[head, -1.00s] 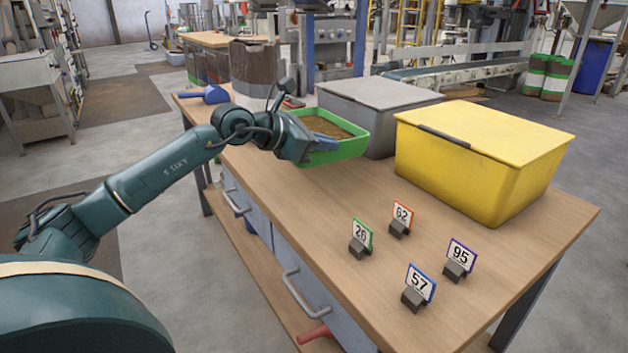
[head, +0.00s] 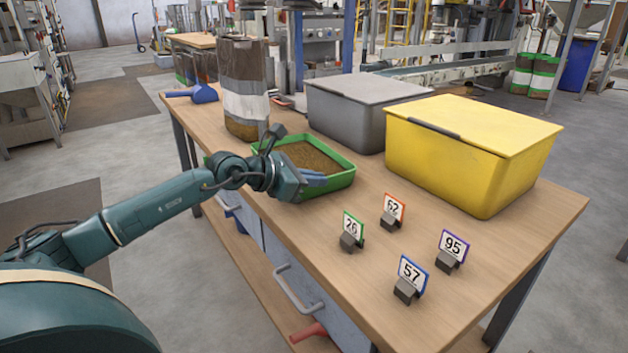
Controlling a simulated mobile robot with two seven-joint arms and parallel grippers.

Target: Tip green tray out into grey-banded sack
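The green tray (head: 345,178) holds brown pellets and is roughly level over the wooden bench, in front of the grey bin. My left gripper (head: 312,179) is at the tray's near side, its fingers closed against the near wall; it hides part of that wall. I cannot tell whether the tray's base touches the bench. A clear sack (head: 245,100) with a pale grey-white band stands upright on the bench behind and left of the tray, apart from it. It shows brown contents at its bottom. My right gripper is not in view.
A lidded grey bin (head: 345,112) and a lidded yellow bin (head: 470,160) stand on the bench (head: 330,255) right of the tray. Several numbered tags (head: 409,272) stand at the front right. A blue scoop (head: 203,93) lies at the far left end.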

